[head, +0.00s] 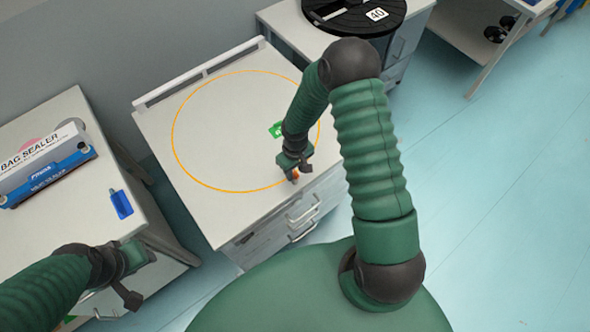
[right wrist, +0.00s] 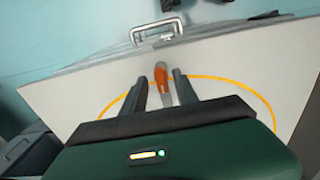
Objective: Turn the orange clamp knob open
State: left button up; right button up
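The orange clamp knob (right wrist: 161,76) shows in the right wrist view near the front edge of the middle workbench, between the two fingers of my right gripper (right wrist: 164,88). A gap shows on each side of it, so the fingers are apart and around the knob. In the head view the orange knob (head: 295,174) is a small patch just below my right gripper (head: 291,170), which hides most of it. My left gripper (head: 136,278) is at the lower left, by the left bench; its fingers are too unclear to judge.
The middle workbench (head: 222,217) bears an orange ring outline (head: 173,140) and a green item (head: 276,130). Drawer handles (head: 303,232) stick out at its front. A bag sealer (head: 45,165) and a blue item (head: 121,204) sit on the left bench. A black reel (head: 342,21) lies at the back.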

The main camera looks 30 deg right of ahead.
jog(key=shift+a, duration=0.15)
grip_shut()
dwell(1.4)
